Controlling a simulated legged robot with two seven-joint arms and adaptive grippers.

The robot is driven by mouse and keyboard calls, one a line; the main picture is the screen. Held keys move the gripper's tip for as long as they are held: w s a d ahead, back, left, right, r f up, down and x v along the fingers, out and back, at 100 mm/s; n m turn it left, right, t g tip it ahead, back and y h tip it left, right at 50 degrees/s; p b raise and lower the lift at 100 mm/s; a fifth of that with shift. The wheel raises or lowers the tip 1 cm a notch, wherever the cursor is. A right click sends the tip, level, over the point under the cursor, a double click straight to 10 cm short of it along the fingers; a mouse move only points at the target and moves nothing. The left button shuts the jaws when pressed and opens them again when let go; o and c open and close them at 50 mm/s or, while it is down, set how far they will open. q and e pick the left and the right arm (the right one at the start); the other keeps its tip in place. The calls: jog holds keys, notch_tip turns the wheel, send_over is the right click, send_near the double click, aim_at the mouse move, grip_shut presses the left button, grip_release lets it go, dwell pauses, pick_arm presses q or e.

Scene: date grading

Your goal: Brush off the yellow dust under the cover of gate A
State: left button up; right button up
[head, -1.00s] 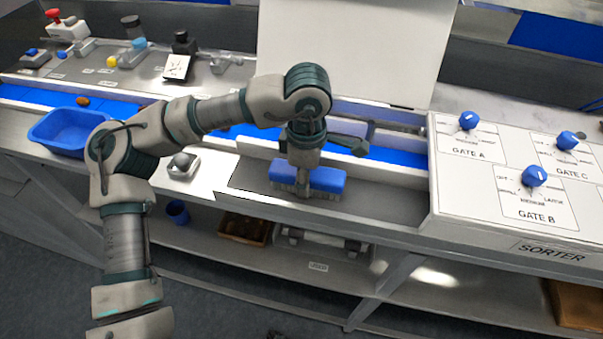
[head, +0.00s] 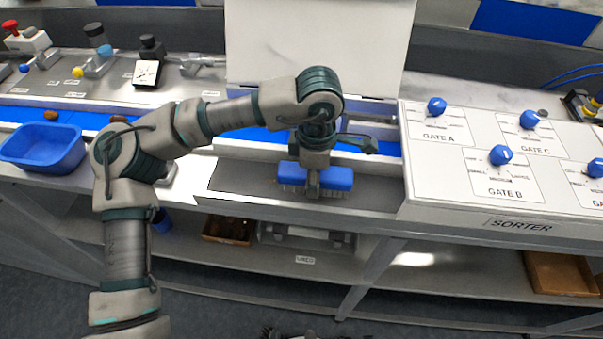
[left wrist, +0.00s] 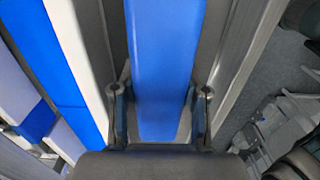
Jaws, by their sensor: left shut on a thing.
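My left gripper (head: 314,188) is shut on a blue brush (head: 338,178) with pale bristles along its lower edge. It holds the brush over the grey plate (head: 240,180) at the bench's front, left of the sorter panel. Whether the bristles touch the plate I cannot tell. In the left wrist view the long blue brush back (left wrist: 165,50) lies between the two fingers. A large white panel (head: 320,40) stands upright behind the belt; I cannot tell whether it is the cover of gate A. I see no yellow dust. The gate A knob (head: 437,105) is on the sorter panel. My right gripper is not in view.
The white sorter panel (head: 480,212) with several blue knobs is on the right. A blue bin (head: 45,148) stands at the left by the blue belt (head: 265,137). Small devices stand at the back left. A shelf below holds a brown tray (head: 228,230) and a grey box.

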aim_at(277, 174)
pick_arm(q)
jog(key=shift+d+f, duration=0.1)
jog(key=shift+d, duration=1.4)
jog(key=shift+a, duration=0.35)
jog(key=a, duration=0.4)
jog(key=shift+a, duration=0.4)
jog(key=shift+a+b, duration=0.3)
jog(key=shift+a, duration=0.1)
jog(key=shift+d, duration=0.5)
jog(key=shift+w+a, duration=0.1)
jog(key=a, duration=0.4)
jog(key=shift+a, duration=0.55)
jog(key=shift+w+a+b, duration=0.1)
jog(key=shift+a+b, duration=0.05)
jog(key=shift+b, duration=0.15)
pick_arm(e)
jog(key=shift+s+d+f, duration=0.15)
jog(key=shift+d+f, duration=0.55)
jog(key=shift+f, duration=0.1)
